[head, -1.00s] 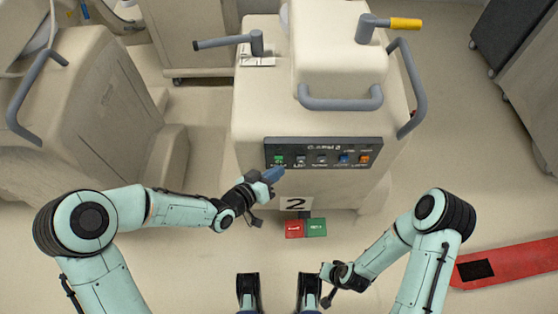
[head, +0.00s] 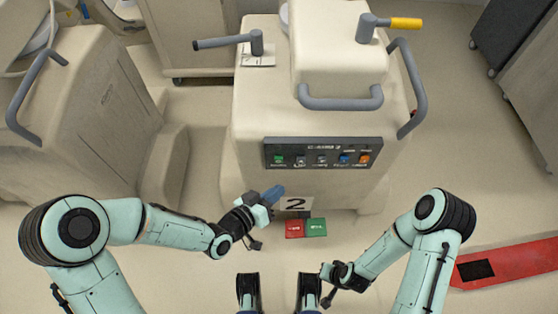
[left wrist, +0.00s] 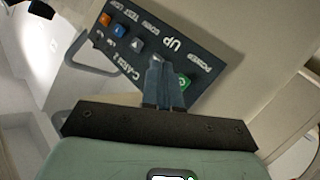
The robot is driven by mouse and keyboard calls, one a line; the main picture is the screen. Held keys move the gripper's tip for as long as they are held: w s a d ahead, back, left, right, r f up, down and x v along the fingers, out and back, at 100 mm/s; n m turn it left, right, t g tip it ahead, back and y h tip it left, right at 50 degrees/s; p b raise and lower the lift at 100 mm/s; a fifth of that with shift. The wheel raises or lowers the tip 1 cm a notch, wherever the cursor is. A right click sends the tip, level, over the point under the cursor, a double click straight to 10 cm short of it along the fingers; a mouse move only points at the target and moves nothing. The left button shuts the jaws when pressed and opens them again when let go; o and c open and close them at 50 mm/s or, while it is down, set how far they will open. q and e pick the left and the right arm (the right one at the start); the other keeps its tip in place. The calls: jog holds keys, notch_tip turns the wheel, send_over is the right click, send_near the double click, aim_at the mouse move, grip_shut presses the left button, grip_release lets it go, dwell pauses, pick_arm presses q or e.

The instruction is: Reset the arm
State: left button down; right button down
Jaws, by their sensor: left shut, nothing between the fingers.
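My left gripper (head: 274,193) is shut and empty in the head view. It is in front of the cart's lower face, below the dark button panel (head: 322,153) and just above the "2" label (head: 296,204). In the left wrist view its closed fingers (left wrist: 158,70) overlap the panel (left wrist: 165,48) in the picture; contact is not evident. The panel has a green, an orange and a blue button and some grey ones. My right gripper (head: 332,286) is low at the right of centre, near the floor; its finger opening is too small to make out.
The covered cart (head: 255,100) has grey handles and a yellow-tipped lever (head: 405,23). Red (head: 294,229) and green (head: 316,228) pedals are at its foot. Another covered cart (head: 95,110) is at the left. A red mat (head: 515,262) lies at the right. Floor between is clear.

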dwell(0.4)
